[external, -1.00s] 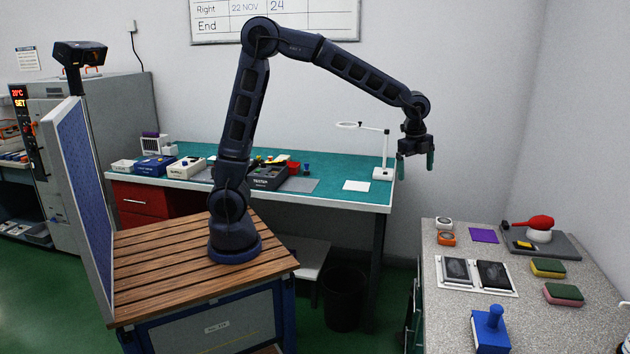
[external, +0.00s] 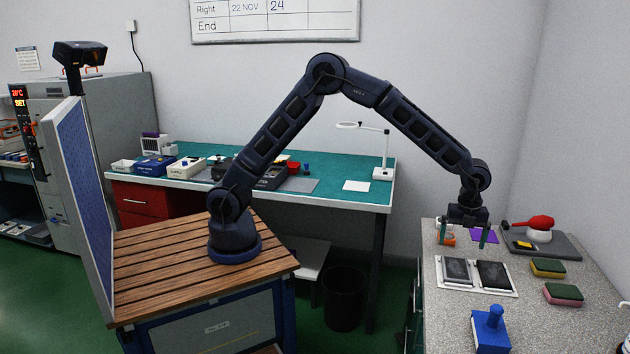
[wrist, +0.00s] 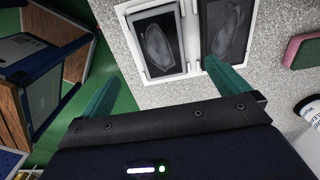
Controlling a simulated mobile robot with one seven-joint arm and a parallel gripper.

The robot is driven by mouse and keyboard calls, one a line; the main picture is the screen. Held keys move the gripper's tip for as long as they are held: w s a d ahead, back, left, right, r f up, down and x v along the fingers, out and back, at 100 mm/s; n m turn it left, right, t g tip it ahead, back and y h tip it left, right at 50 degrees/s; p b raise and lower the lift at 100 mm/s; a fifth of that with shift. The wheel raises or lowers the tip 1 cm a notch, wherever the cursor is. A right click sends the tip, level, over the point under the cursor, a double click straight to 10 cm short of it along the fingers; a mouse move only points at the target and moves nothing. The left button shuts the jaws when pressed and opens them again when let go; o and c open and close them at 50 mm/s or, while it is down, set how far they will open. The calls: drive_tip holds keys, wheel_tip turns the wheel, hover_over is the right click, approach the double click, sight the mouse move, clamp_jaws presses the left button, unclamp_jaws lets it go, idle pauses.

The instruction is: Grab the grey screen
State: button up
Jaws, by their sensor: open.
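The grey screen (external: 457,271) is a rectangular panel with a grey frame and a dark face. It lies in the left half of a white tray (external: 468,291) on the speckled counter. It also shows in the wrist view (wrist: 158,44), with a pale oval mark on its face. A black screen (external: 494,275) lies beside it in the right half; it also shows in the wrist view (wrist: 229,32). My gripper (external: 462,238) is open and empty, above the counter behind the tray. In the wrist view my green fingers (wrist: 157,72) are spread wide, apart from the screens.
Two sponges (external: 548,268) (external: 563,294) lie right of the tray. A blue handled block (external: 490,328) stands in front. A purple square (external: 485,236), an orange-and-white item (external: 446,239) and a grey board (external: 545,246) with a red-handled tool (external: 533,222) lie behind.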

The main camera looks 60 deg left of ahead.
hover_over(457, 269)
drive_tip(key=f, duration=0.4)
drive_tip(key=shift+w+a+f, duration=0.1)
drive_tip(key=shift+w+a, duration=0.1)
drive_tip(key=shift+a, duration=0.15)
drive_tip(key=shift+s+d+f, duration=0.1)
drive_tip(key=shift+d+f, duration=0.05)
drive_tip(key=shift+f, duration=1.2)
drive_tip(key=shift+s+d+f, duration=0.1)
drive_tip(key=shift+f, duration=1.2)
drive_tip(key=shift+c, duration=0.2)
drive_tip(key=c, duration=1.1)
